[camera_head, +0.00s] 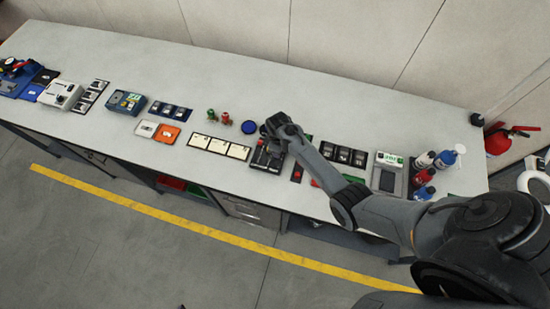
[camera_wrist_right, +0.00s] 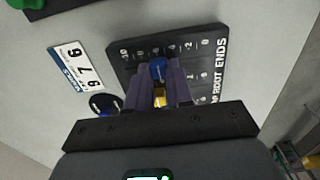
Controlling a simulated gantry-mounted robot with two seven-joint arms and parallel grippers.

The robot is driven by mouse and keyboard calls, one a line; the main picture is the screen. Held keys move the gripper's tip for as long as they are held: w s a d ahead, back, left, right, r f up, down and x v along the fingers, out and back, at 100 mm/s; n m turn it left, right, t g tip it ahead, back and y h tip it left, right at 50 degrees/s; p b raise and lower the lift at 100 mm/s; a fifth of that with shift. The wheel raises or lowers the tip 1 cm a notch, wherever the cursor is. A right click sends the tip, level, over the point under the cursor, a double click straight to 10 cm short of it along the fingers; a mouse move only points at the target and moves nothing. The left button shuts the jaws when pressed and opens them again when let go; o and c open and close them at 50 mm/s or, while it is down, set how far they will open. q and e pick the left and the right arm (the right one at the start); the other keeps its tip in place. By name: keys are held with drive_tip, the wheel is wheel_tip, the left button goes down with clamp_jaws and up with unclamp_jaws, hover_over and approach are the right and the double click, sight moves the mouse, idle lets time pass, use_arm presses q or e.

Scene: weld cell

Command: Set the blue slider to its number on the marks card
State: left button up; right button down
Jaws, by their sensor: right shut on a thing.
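The blue slider (camera_wrist_right: 158,68) shows in the right wrist view on a black panel (camera_wrist_right: 218,62) with a printed number scale. It stands near the middle of the scale, around the 6; the exact mark is hard to read. My right gripper (camera_wrist_right: 159,76) is shut on the blue slider, one finger on each side. A yellow slider (camera_wrist_right: 160,98) shows between the fingers, closer to the wrist. The white marks card (camera_wrist_right: 76,69) with a blue strip lies left of the panel, its digits turned. In the head view my right gripper (camera_head: 279,131) covers part of the panel (camera_head: 265,160).
A dark round piece (camera_wrist_right: 103,104) lies below the card. On the bench, white cards (camera_head: 219,146) lie left of the panel and a blue disc (camera_head: 249,127) sits behind it. Bottles (camera_head: 424,178) stand at the right end. Bench behind the row is clear.

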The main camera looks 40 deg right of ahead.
drive_tip(key=c, duration=1.1)
unclamp_jaws()
drive_tip(key=shift+o, duration=0.5)
wheel_tip(320, 180, up, 11)
drive_tip(key=shift+f, duration=0.15)
